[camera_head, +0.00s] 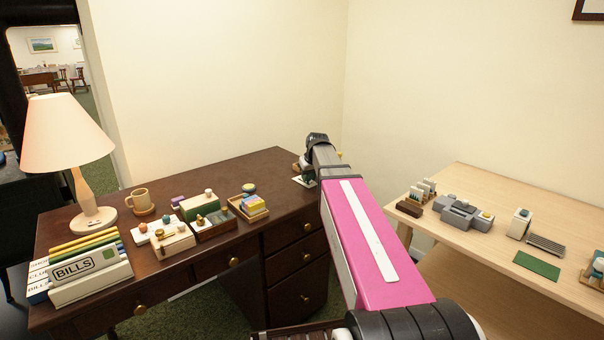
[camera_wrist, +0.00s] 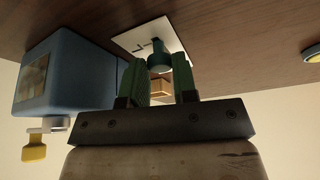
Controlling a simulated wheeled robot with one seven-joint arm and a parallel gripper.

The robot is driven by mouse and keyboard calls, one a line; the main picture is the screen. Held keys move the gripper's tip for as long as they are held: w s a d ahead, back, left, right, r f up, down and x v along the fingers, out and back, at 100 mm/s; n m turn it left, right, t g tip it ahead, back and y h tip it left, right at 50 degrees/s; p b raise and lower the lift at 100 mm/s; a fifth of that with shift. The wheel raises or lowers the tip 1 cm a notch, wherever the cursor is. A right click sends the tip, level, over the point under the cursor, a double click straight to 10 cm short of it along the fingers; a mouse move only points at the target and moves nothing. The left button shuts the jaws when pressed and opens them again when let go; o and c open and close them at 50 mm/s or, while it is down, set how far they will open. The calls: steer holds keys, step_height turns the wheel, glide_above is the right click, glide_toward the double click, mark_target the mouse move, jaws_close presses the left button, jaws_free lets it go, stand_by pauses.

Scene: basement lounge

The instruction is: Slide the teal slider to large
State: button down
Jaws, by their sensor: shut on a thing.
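The teal slider (camera_wrist: 158,56) is a round knob on a white plate (camera_wrist: 128,42) with dark line marks, seen in the wrist view. My gripper (camera_wrist: 157,66) has its two green fingers shut on the slider, one on each side. In the head view my arm reaches to the back right of the dark desk, and the white plate (camera_head: 301,182) shows only in part beside it. The fingers and the slider are hidden there by my arm. I cannot read any size label on the plate.
A blue box (camera_wrist: 62,80) with a yellow part stands close to the fingers in the wrist view. A small tan block (camera_wrist: 160,87) shows beyond them.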

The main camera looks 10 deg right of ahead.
steer(key=shift+s+d, duration=0.2)
steer(key=shift+s, duration=0.2)
steer(key=c, duration=0.9)
jaws_free()
steer(key=v, duration=1.1)
steer(key=shift+s+f, duration=0.15)
steer(key=shift+s, duration=0.05)
